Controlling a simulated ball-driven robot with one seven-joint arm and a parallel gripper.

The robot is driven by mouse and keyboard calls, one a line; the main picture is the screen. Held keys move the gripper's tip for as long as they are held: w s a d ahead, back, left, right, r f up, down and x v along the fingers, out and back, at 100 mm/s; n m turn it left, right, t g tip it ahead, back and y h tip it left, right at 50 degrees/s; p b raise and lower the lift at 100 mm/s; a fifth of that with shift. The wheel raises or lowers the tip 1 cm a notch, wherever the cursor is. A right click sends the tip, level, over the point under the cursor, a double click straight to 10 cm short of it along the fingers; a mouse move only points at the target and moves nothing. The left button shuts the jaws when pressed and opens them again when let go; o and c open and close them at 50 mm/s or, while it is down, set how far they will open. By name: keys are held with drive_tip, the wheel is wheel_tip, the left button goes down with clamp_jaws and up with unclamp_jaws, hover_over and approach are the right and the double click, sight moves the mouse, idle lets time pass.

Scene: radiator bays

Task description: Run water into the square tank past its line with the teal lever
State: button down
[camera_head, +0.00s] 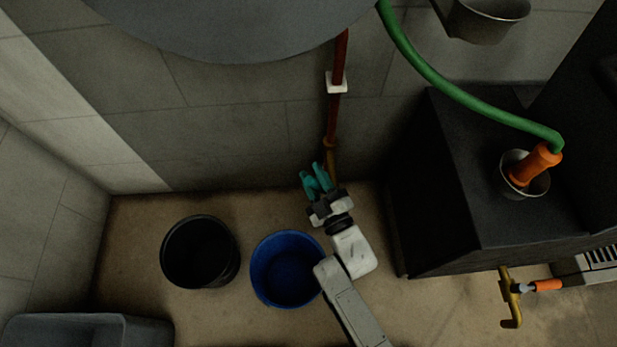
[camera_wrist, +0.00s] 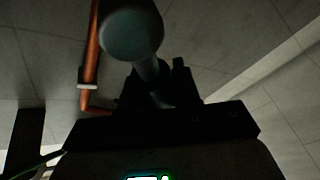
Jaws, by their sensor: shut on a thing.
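The teal lever (camera_head: 308,184) is at the foot of a red-brown pipe (camera_head: 333,118) on the back wall. My gripper (camera_head: 318,190) is shut on it. In the wrist view the lever's rounded end (camera_wrist: 132,36) fills the top middle, and its stem runs down between my dark gripper fingers (camera_wrist: 158,88). A grey square-cornered tub (camera_head: 88,322), the only square vessel in sight, is cut off at the lower left. Its inside, any line and any water cannot be made out. No running water can be seen.
A black bucket (camera_head: 186,278) and a blue bucket (camera_head: 268,290) stand on the floor left of my arm. A dark cabinet (camera_head: 435,215) stands at right, with a green hose (camera_head: 440,82) ending in an orange nozzle (camera_head: 535,164) in a metal cup. A brass tap (camera_head: 509,300) is below.

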drive_tip(key=shift+d+r+m+t+h+b, duration=0.25)
drive_tip(key=shift+d+m+t+h+b, duration=0.25)
drive_tip(key=shift+m, duration=0.75)
drive_tip(key=shift+d+r+m+t+h+b, duration=0.35)
drive_tip(key=shift+d+m, duration=0.35)
drive_tip(key=shift+m, duration=0.5)
drive_tip(key=shift+d+r+m+t+h+b, duration=0.2)
drive_tip(key=shift+d+m+t+b, duration=0.3)
drive_tip(key=shift+m, duration=0.75)
drive_tip(key=shift+d, duration=0.15)
drive_tip(key=c, duration=1.1)
unclamp_jaws()
drive_tip(key=shift+c, duration=0.2)
drive_tip(key=shift+o, duration=1.3)
drive_tip(key=p+v, duration=0.2)
drive_tip(key=v, duration=0.8)
drive_tip(key=shift+s+p, duration=0.3)
drive_tip(key=shift+s, duration=0.05)
